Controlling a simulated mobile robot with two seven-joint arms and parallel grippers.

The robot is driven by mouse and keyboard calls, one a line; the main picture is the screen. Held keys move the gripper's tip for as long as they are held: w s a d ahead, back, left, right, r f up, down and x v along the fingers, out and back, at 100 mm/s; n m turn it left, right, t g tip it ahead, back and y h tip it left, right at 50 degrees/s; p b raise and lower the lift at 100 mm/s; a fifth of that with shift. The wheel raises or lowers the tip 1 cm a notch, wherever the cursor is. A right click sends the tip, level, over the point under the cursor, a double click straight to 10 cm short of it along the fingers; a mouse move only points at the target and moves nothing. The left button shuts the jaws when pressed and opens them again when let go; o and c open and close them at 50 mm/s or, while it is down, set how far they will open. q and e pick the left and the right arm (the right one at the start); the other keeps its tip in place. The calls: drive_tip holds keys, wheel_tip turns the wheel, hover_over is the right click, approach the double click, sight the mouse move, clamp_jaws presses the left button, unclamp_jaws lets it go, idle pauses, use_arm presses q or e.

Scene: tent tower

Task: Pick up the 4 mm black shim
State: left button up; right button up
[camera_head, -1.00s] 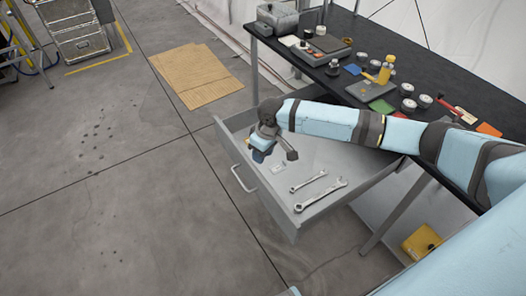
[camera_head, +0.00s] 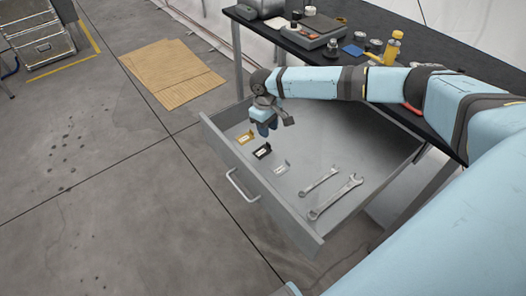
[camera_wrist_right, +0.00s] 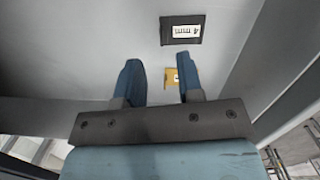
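The black shim (camera_head: 262,151) lies in the open grey drawer, between a gold shim (camera_head: 245,137) and a silver shim (camera_head: 282,167). In the right wrist view the black shim (camera_wrist_right: 181,30) shows whole, with a white label, ahead of the fingers and right of centre. My right gripper (camera_head: 266,129) is above the drawer, close to the black and gold shims in the picture. In the wrist view its two blue fingers (camera_wrist_right: 159,72) are apart with nothing held; the gold shim (camera_wrist_right: 172,77) shows partly behind the right finger. My left gripper is not in view.
Two wrenches (camera_head: 336,197) lie at the drawer's right end. The drawer front with its handle (camera_head: 241,186) stands out over the floor. The black tabletop (camera_head: 372,22) behind carries several items. Flat cardboard (camera_head: 172,72) lies on the floor at left.

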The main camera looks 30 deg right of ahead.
sight(262, 150)
wheel_tip(262, 150, down, 6)
drive_tip(key=shift+f+b, duration=0.25)
drive_tip(key=shift+b, duration=0.1)
clamp_jaws()
